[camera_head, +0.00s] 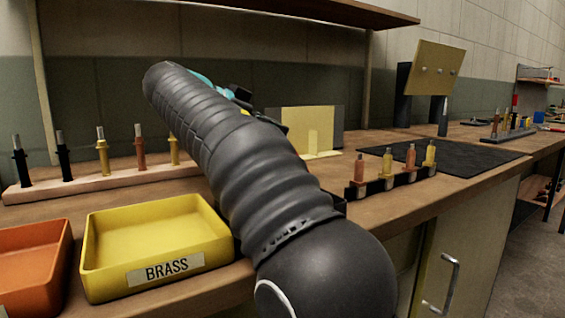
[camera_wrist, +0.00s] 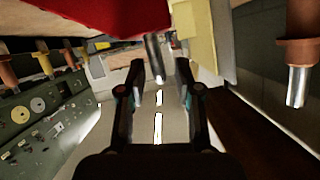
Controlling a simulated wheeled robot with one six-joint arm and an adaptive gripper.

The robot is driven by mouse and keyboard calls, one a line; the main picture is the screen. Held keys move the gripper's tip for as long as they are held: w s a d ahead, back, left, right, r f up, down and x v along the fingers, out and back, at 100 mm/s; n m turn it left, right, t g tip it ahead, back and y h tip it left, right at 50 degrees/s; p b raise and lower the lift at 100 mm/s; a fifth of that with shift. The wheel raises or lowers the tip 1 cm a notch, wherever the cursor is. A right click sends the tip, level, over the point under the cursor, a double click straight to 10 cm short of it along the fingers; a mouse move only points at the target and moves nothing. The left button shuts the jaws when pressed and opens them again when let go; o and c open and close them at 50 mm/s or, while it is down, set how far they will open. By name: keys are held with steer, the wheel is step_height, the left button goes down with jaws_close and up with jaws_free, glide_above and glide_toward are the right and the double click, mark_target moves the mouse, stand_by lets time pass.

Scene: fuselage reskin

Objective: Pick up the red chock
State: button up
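In the wrist view, my gripper (camera_wrist: 160,72) has its two dark fingers apart, with a clear gap between them. A large red surface (camera_wrist: 115,18) fills the top of that view, beyond the fingertips. It is cut off by the frame, and I cannot tell whether it is the red chock. A grey metal pin (camera_wrist: 154,52) shows between and beyond the fingertips; I see no finger touching it. In the head view my arm covers the middle of the bench and my fingertips are hidden. No red chock is clearly recognisable there.
A yellow tray marked BRASS (camera_head: 158,248) and an orange tray (camera_head: 35,262) stand at the front left. Behind them is a wooden rack (camera_head: 100,184) of pins. A dark rack (camera_head: 392,183) holds more pins at right, near a black mat (camera_head: 450,156). A shelf hangs above.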

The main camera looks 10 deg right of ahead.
jaws_close()
step_height(320, 180, up, 18)
steer(key=p, duration=1)
